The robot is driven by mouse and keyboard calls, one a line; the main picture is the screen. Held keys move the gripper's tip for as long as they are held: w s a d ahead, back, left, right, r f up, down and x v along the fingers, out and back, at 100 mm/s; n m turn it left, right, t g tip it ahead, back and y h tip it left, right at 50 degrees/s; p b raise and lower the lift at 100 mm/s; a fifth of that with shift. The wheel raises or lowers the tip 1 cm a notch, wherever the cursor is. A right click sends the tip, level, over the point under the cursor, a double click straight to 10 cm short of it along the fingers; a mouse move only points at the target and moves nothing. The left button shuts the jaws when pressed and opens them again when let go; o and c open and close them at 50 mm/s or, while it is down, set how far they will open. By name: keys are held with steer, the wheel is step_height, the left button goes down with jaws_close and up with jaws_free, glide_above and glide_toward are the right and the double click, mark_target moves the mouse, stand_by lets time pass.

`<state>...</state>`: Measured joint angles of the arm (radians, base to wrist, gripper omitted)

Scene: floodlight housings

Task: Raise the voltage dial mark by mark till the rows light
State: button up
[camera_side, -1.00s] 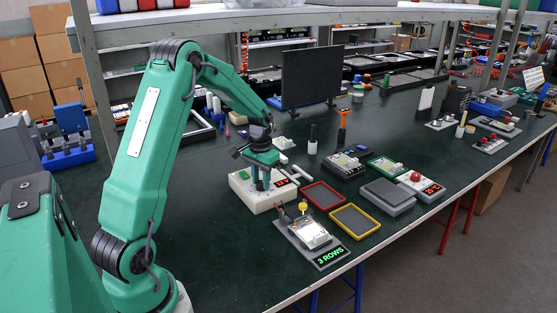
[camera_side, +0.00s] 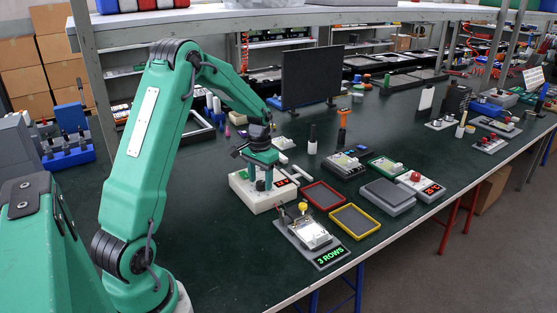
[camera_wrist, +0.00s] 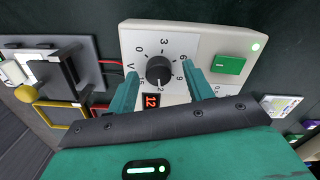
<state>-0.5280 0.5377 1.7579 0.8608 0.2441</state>
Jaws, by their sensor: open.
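The cream supply box (camera_side: 257,199) has a black round voltage dial (camera_wrist: 159,70) ringed by printed numbers in the wrist view. Its red display (camera_wrist: 151,101) reads 12. My gripper (camera_wrist: 158,72) is open, with one green finger on each side of the dial; I cannot tell if they touch it. In the side view my gripper (camera_side: 264,183) points down over the box. The floodlight housing (camera_side: 310,233) lies on a grey fixture (camera_side: 292,237) with a green "3 ROWS" sign (camera_side: 330,257). Its face is pale; lit rows are too small to tell.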

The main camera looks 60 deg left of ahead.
mark_target(261, 183)
steer(key=shift+r, duration=3.75)
steer(key=shift+r, duration=0.1)
steer(key=shift+d+r, duration=0.2)
steer(key=shift+d, duration=0.05)
steer(key=s+d+r+m+t, duration=0.25)
steer(key=s+d+r, duration=0.35)
steer(key=d+r, duration=0.6)
steer(key=s+d+f+t, duration=0.1)
steer(key=s+d+t, duration=0.2)
steer(key=s+d, duration=0.8)
steer(key=shift+s+f+m, duration=0.2)
steer(key=shift+s+m, duration=0.15)
steer(key=shift+s, duration=0.25)
steer(key=shift+d, duration=0.1)
stand_by(0.9)
